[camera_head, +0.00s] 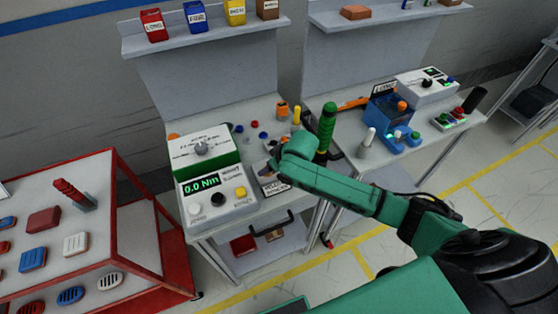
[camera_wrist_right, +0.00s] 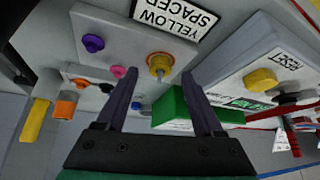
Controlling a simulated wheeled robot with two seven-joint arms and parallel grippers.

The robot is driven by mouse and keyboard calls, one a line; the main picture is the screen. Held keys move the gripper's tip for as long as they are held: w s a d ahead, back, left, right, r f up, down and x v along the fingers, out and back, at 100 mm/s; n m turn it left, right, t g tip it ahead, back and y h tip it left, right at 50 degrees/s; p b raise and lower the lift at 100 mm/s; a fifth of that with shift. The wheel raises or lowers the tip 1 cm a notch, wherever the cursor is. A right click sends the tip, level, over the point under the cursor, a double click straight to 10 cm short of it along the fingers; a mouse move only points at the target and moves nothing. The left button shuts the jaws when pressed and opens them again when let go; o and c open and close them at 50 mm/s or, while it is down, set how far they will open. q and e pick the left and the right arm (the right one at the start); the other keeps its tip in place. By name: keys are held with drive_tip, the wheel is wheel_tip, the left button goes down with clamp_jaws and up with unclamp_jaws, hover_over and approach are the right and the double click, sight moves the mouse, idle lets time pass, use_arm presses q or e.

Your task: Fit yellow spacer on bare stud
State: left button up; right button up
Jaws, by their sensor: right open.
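In the right wrist view a yellow round part (camera_wrist_right: 160,65) sits around a stud-like pin on a grey plate, beside a label reading "YELLOW SPACER" (camera_wrist_right: 166,17). I take it for the yellow spacer. My right gripper (camera_wrist_right: 160,76) is open, its two dark fingers apart with the yellow part between their tips in the picture. Whether they touch it I cannot tell. In the head view my right gripper (camera_head: 275,160) is over the middle workbench, and my arm hides the spacer. A purple knob-like part (camera_wrist_right: 92,43) sits beside it on the plate. I cannot identify a bare stud. My left gripper is out of view.
A white-and-green torque box reading "0.0 Nm" (camera_head: 207,183) stands left of my right gripper. A green-handled tool (camera_head: 327,125) stands upright to its right. Small coloured parts (camera_head: 253,124) lie behind it. A red-framed cart (camera_head: 120,215) is at the left.

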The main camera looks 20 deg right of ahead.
drive_tip(key=b+v, duration=0.1)
drive_tip(key=v, duration=1.2)
drive_tip(key=shift+s+a, duration=0.1)
drive_tip(key=s+d+f+m+g+h, duration=0.1)
drive_tip(key=s+d+f, duration=0.2)
drive_tip(key=s+f, duration=0.35)
drive_tip(key=s+d+f+m+g+h, duration=0.15)
drive_tip(key=s+f, duration=0.25)
drive_tip(key=s, duration=0.5)
wheel_tip(320, 180, down, 24)
drive_tip(key=s+b, duration=0.2)
drive_tip(key=b, duration=0.1)
drive_tip(key=s+d+f+g+b, duration=0.1)
drive_tip(key=s+d+f, duration=0.1)
drive_tip(key=s+f, duration=0.6)
drive_tip(key=s+d+f+g, duration=0.1)
drive_tip(key=s+f, duration=0.8)
drive_tip(key=f, duration=0.1)
drive_tip(key=shift+s+d+n+b, duration=0.25)
drive_tip(key=shift+d+n+b, duration=0.1)
drive_tip(key=shift+d, duration=0.05)
